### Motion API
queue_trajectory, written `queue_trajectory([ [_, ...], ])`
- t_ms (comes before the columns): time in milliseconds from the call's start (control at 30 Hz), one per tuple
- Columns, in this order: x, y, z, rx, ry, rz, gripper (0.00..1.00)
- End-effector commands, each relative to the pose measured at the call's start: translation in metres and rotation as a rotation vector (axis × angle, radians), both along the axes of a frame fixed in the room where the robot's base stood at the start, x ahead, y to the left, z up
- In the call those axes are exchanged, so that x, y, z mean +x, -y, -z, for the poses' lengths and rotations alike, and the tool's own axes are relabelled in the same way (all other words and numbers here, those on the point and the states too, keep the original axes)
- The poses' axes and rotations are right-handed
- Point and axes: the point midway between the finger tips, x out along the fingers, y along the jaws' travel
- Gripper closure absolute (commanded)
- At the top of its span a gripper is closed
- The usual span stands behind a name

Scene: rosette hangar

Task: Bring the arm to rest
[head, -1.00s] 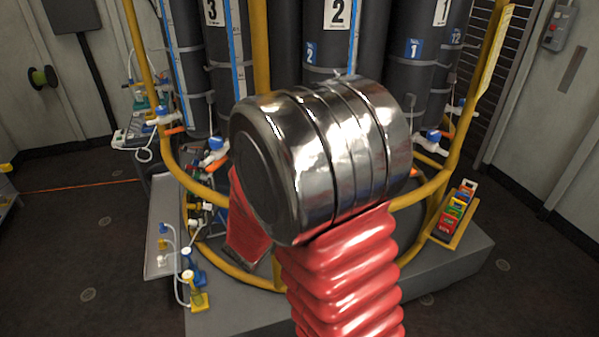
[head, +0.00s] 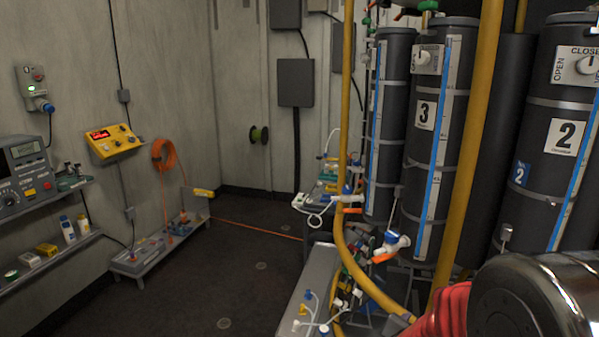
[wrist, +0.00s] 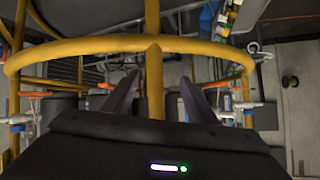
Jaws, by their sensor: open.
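My gripper (wrist: 158,88) shows in the wrist view as two dark fingers spread apart, with nothing between them. A yellow rail (wrist: 75,47) crosses beyond the fingertips, and a yellow upright post (wrist: 153,70) stands behind the gap. I cannot tell how near the fingertips are to the rail. In the head view my arm's metal joint and red bellows fill the lower right corner, and the gripper itself is out of that view.
Dark cylinders numbered 3 (head: 425,115) and 2 (head: 566,137) stand at right behind yellow tubing (head: 475,130). A grey tray (head: 308,290) with small fittings is in front. Shelves (head: 50,262) line the left wall. The dark floor (head: 215,275) between is mostly clear.

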Motion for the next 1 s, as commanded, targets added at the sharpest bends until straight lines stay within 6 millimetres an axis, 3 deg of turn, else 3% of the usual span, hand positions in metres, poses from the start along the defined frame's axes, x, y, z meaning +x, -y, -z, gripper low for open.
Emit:
queue_trajectory([
  [233,-0.006,-0.063,0.004,0.157,-0.109,-0.212,0.47],
  [467,-0.035,-0.115,-0.002,0.256,-0.241,-0.393,0.47],
  [700,-0.086,-0.151,-0.018,0.297,-0.404,-0.553,0.47],
  [1000,-0.164,-0.161,-0.049,0.257,-0.609,-0.679,0.47],
])
